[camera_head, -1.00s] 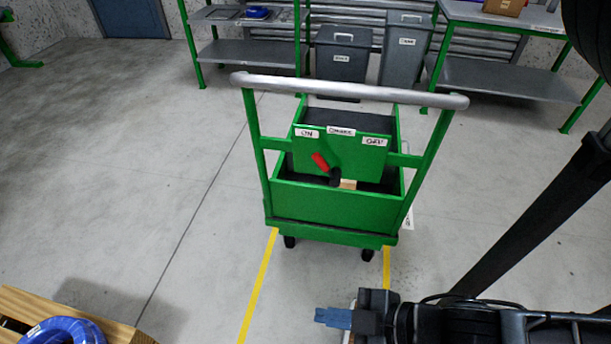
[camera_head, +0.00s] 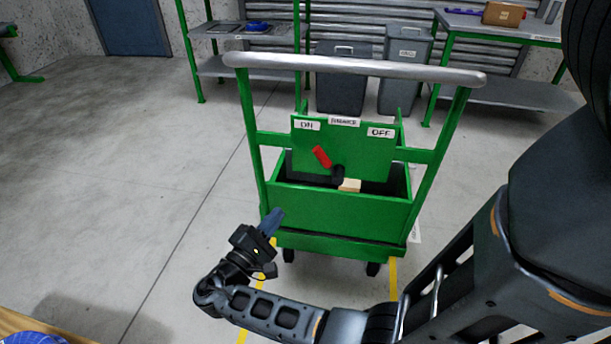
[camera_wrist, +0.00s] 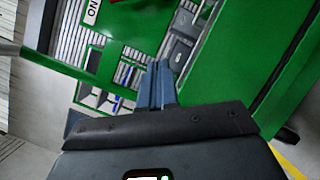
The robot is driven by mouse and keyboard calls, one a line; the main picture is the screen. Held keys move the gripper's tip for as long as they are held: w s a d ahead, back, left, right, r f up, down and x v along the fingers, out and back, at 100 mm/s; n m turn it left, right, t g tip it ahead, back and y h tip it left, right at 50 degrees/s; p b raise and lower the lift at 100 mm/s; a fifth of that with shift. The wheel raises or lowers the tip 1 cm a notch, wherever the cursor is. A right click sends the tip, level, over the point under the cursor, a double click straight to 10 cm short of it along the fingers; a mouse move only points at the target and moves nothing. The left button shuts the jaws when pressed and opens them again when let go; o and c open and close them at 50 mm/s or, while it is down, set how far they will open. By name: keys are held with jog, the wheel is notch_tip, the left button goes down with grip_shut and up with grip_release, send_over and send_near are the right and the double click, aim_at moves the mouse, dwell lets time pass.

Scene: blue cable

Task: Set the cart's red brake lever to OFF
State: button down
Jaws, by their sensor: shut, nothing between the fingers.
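The red brake lever (camera_head: 321,157) is on the green panel of the cart and tilts up to the left, toward the ON label (camera_head: 307,124). The OFF label (camera_head: 381,133) is at the panel's right side. The green cart (camera_head: 340,208) stands ahead with its grey push handle (camera_head: 350,67) on top. My gripper (camera_head: 272,222) is shut and empty, in front of the cart's lower left corner, below and left of the lever. In the wrist view my shut fingers (camera_wrist: 157,85) point at the cart; the ON label (camera_wrist: 92,12) shows at the top left.
A wooden block (camera_head: 350,185) sits in the cart's box. Grey bins (camera_head: 343,78) and shelving with green legs (camera_head: 250,68) stand behind. The cart's side posts and push handle frame the panel. Floor left of the cart is clear.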

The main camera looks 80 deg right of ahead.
aim_at(328, 161)
jog(key=r+g, duration=0.1)
jog(key=w+r+m+g, duration=0.1)
jog(key=w+r+m+g+h, duration=0.1)
jog(key=shift+r, duration=0.35)
jog(key=shift+d, duration=0.1)
jog(key=s+d+r+p, duration=0.1)
jog(key=s+d+r, duration=0.4)
jog(key=s+d, duration=0.2)
jog(key=shift+d+r, duration=0.2)
jog(key=shift+d, duration=1.05)
jog(key=shift+g, duration=0.4)
jog(key=shift+s+r+m+y, duration=0.2)
jog(key=shift+m+y, duration=0.1)
jog(key=shift+m, duration=0.2)
